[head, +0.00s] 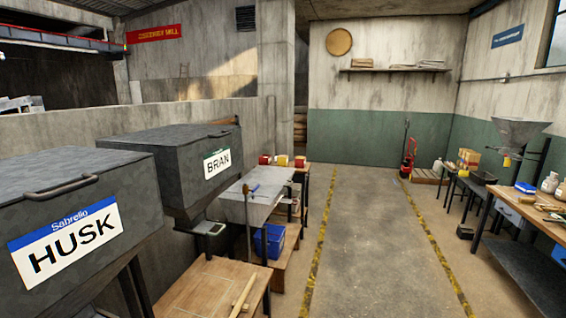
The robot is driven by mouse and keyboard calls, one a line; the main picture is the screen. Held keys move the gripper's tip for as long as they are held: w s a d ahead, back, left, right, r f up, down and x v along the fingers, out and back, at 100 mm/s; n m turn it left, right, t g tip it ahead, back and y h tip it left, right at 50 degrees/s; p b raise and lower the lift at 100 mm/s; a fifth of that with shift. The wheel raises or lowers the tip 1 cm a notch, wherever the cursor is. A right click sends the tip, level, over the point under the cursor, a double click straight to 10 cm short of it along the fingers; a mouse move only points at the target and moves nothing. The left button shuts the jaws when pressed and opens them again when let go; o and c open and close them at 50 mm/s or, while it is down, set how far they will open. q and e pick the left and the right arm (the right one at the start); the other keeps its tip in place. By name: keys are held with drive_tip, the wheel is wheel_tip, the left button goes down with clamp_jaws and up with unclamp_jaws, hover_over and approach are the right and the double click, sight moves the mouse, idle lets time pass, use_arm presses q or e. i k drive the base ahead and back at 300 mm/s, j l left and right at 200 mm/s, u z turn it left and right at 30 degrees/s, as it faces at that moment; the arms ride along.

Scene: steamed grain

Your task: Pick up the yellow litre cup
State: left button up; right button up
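A small yellow object (283,160), which looks like the yellow litre cup, stands on a table at mid-distance, left of the aisle. It is too small to make out in detail. It stands between two red objects of similar size, one to its left (265,159) and one to its right (300,161). Neither of my grippers is in the head view.
Grey HUSK (85,222) and BRAN (180,155) bins fill the left. A wooden table (205,290) and blue crate (270,241) border the aisle. The aisle floor (370,240) between yellow lines is clear. A workbench (525,228) stands right.

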sight(282, 160)
drive_tip(key=i+l+z, duration=0.1)
drive_tip(key=i+z, duration=0.35)
drive_tip(key=i, duration=3.7)
drive_tip(key=i+l+u, duration=0.15)
drive_tip(key=i, duration=0.25)
drive_tip(key=i+l+u, duration=0.2)
drive_tip(key=i, duration=0.2)
drive_tip(key=i+l+u, duration=0.15)
drive_tip(key=i+u, duration=0.25)
drive_tip(key=i+l+u, duration=0.2)
drive_tip(key=u, duration=0.25)
drive_tip(key=i+l, duration=0.05)
drive_tip(key=i, duration=0.1)
